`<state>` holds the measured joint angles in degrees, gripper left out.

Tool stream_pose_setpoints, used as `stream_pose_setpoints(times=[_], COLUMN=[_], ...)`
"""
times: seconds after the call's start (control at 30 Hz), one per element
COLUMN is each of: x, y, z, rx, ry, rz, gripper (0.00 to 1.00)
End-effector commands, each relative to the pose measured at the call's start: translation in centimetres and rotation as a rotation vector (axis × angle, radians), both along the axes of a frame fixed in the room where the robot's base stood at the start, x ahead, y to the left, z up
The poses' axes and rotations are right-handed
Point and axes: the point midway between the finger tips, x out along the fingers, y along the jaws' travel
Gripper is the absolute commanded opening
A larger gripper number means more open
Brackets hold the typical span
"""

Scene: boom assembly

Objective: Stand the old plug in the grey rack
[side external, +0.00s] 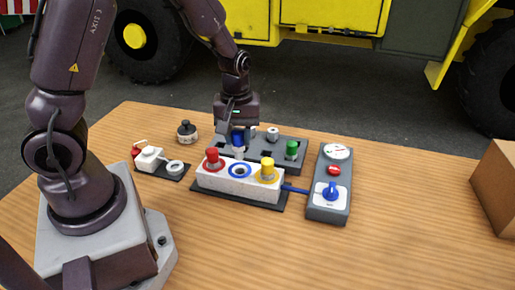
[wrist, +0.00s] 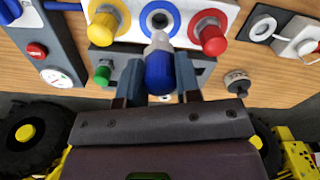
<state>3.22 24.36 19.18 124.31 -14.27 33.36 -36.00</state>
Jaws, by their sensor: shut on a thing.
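A blue plug with a pale tip (side external: 238,139) is in my gripper (side external: 238,130), tip down. In the wrist view the plug (wrist: 158,70) lies between the two fingers of my gripper (wrist: 158,88), which are shut on it. It is apart from the white block's blue-ringed socket (side external: 240,170), which is empty. The grey rack (side external: 262,157) stands just behind the white block, with dark openings in its top. It holds a green plug (side external: 291,149) at its right end. My gripper and the plug hide part of the rack. I cannot tell whether the tip touches anything.
The white block (side external: 215,181) carries a red plug (side external: 212,157) and a yellow plug (side external: 267,169). A grey control box (side external: 329,196) with gauge and blue valve stands right. A small white fitting (side external: 149,159) and dark knob (side external: 187,131) are left. The front table is clear.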

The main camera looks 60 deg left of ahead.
Motion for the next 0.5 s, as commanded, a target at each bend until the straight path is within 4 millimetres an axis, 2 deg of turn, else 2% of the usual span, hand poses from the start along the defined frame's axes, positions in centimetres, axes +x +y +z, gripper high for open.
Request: stream_pose_setpoints(times=[0.17,0.27,0.4,0.5], x=[-0.4,0.3,2.5,4.0], y=[1.3,3.6,7.9,10.0], z=[-0.5,-1.2,-1.8,-1.9], rx=[0.001,0.007,0.010,0.006], ry=[0.014,0.017,0.014,0.008], rz=[0.039,0.088,0.113,0.096], gripper=[0.03,0.03,0.03,0.03])
